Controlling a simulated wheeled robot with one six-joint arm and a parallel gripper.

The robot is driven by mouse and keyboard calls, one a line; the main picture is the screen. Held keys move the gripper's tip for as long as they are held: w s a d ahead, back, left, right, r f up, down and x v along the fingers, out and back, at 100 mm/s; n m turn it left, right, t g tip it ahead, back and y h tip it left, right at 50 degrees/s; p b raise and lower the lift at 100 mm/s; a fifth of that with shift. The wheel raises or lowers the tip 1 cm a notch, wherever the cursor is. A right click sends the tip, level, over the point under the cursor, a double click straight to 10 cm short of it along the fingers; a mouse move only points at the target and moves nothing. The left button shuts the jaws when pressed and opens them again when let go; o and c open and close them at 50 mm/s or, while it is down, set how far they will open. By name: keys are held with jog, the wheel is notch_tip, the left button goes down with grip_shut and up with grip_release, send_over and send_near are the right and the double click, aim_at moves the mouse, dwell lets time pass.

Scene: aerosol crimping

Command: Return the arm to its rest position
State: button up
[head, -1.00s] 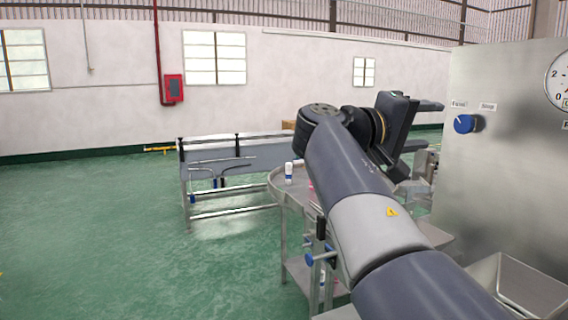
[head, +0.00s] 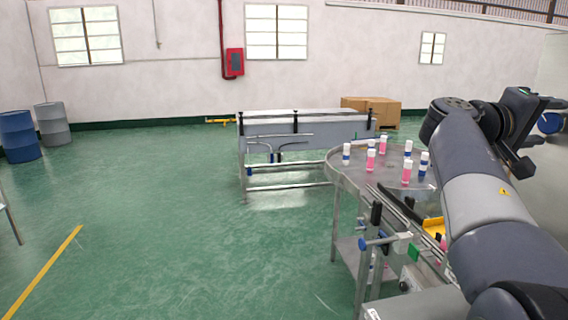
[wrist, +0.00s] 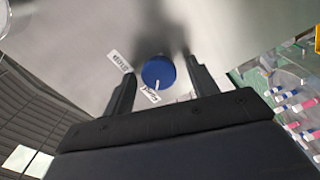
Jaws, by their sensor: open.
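My arm (head: 490,200) reaches up from the lower right of the head view, bent at a dark joint. My gripper (head: 546,122) is at the right edge of that view, pointing right toward the grey metal cabinet. In the wrist view my gripper (wrist: 162,80) has its two black fingers apart with nothing held. A blue knob (wrist: 158,72) on the cabinet face shows between and beyond the fingers, with small labels beside it. The gap between fingertips and panel is hard to judge.
A round metal table (head: 345,178) with several pink-and-white and blue-and-white cans stands left of my arm. A conveyor-like bench (head: 270,128), cardboard boxes (head: 372,110) and blue drum (head: 18,135) stand farther back. The green floor at left is open.

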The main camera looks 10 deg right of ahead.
jog(key=shift+a, duration=0.1)
jog(key=a+b, duration=0.3)
jog(key=a, duration=0.7)
jog(key=d+p, duration=0.3)
jog(key=d, duration=0.7)
jog(key=shift+d, duration=0.2)
jog(key=m+b, duration=0.1)
jog(key=m, duration=0.2)
jog(key=shift+a, duration=0.15)
jog(key=m, duration=0.6)
jog(key=shift+r+m, duration=0.1)
jog(key=shift+m, duration=0.2)
jog(key=m, duration=0.3)
jog(key=shift+s+m, duration=0.1)
jog(key=shift+m, duration=0.2)
jog(key=m+p, duration=0.2)
jog(key=m, duration=0.1)
jog(key=shift+r, duration=0.15)
jog(key=shift+m+p, duration=0.45)
jog(key=shift+m, duration=0.45)
